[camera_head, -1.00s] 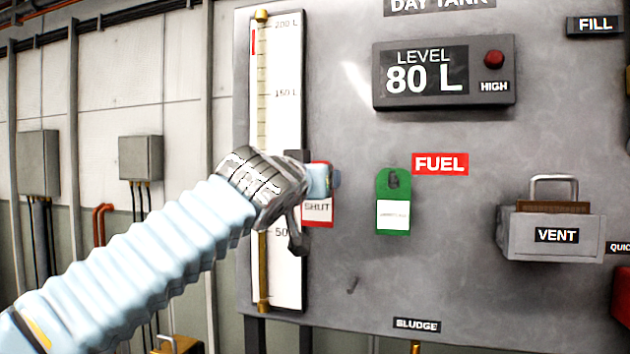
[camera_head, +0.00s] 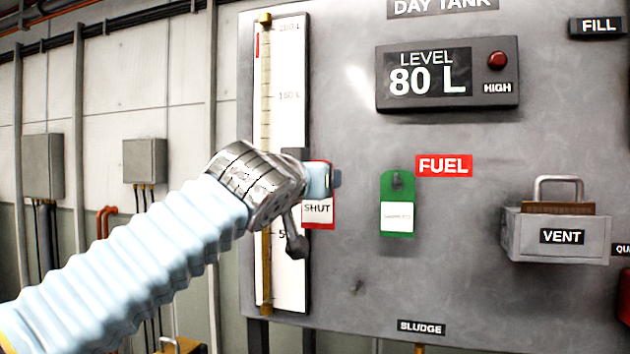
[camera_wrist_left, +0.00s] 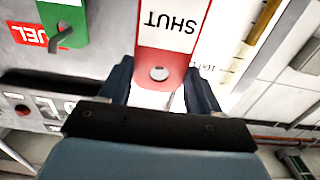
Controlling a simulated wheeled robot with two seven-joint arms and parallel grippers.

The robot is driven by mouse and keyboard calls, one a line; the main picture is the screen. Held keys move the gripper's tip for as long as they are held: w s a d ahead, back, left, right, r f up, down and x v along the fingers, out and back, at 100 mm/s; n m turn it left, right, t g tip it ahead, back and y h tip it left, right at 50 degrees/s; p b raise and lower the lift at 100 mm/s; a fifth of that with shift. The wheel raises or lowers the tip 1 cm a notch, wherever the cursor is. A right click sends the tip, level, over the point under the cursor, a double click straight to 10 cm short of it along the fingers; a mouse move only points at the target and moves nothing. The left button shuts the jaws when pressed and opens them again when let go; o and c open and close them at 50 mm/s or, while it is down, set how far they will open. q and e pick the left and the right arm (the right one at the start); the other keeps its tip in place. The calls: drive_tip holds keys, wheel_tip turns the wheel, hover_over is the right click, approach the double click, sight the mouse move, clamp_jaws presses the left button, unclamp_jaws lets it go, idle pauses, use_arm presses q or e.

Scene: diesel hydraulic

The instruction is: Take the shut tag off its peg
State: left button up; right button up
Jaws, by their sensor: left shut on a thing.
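The shut tag (camera_head: 318,213) is red with a white label reading SHUT. It hangs from my left gripper (camera_head: 320,180), in front of the panel beside the level gauge in the head view. In the left wrist view the shut tag (camera_wrist_left: 170,42) appears upside down between the two fingers of my left gripper (camera_wrist_left: 158,76), which is shut on its holed end. The round hole looks pale, and I see no peg through it. In the head view the gripper covers the tag's top. My right gripper is not in view.
A green tag (camera_head: 397,204) hangs on a dark hooked peg right of the shut tag. A small dark hook (camera_head: 357,287) lower on the panel is bare. The sight gauge (camera_head: 290,100) stands behind my gripper. A grey VENT box (camera_head: 540,250) sticks out at right.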

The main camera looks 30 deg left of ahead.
use_arm(q)
drive_tip(key=shift+v, duration=0.9)
drive_tip(key=b+v, duration=0.1)
drive_tip(key=v, duration=0.4)
drive_tip(key=shift+b, duration=0.4)
